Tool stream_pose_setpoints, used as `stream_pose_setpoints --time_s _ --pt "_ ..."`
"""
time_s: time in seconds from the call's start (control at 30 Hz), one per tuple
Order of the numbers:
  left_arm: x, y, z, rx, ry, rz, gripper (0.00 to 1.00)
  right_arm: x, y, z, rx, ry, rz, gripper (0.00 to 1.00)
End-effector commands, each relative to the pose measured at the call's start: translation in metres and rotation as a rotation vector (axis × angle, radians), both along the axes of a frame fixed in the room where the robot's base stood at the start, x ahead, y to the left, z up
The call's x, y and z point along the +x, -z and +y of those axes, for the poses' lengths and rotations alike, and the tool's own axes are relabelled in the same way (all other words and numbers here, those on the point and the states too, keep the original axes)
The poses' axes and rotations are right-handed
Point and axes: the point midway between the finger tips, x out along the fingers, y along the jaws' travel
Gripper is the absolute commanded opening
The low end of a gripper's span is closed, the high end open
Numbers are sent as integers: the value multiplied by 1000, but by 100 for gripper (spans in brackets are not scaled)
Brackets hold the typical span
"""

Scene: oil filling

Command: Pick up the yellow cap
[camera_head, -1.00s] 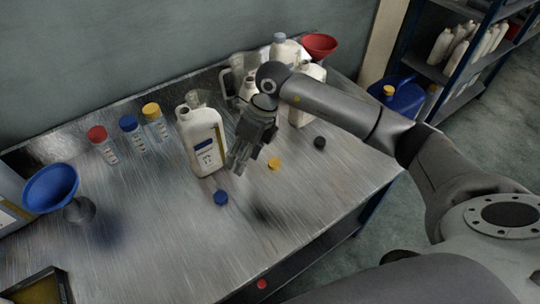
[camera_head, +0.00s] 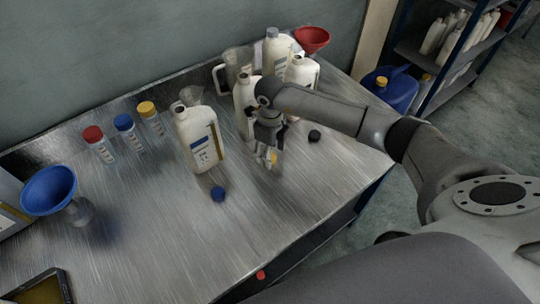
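The small yellow cap (camera_head: 274,157) is on or just above the metal workbench (camera_head: 150,225), right of the white bottle with a blue label (camera_head: 201,139). It is partly hidden by the fingers of my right gripper (camera_head: 267,157). The gripper points down at the cap, with its fingertips around or right beside it. I cannot tell whether the fingers are closed on it. My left gripper is not in view.
A blue cap (camera_head: 218,194) lies in front of the labelled bottle and a black cap (camera_head: 314,136) to the right. White bottles and a jug (camera_head: 236,66) crowd behind the gripper. Capped vials (camera_head: 152,121) and a blue funnel (camera_head: 49,190) stand left. The bench's front middle is clear.

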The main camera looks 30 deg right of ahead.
Motion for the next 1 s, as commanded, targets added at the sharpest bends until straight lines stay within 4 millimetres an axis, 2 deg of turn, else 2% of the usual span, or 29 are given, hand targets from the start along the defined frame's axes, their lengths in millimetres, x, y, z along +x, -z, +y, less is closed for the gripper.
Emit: stream_pose_setpoints --time_s 0.13,0.37,0.67,1.0 --pt "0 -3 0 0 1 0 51 0 14 1 2 -1 1 58" --pt "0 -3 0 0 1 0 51 0 16 1 1 -2 -2 58" --pt "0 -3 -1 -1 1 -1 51 0 16 0 1 -1 -2 25" --pt "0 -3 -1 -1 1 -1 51 0 15 0 1 -1 -2 25"
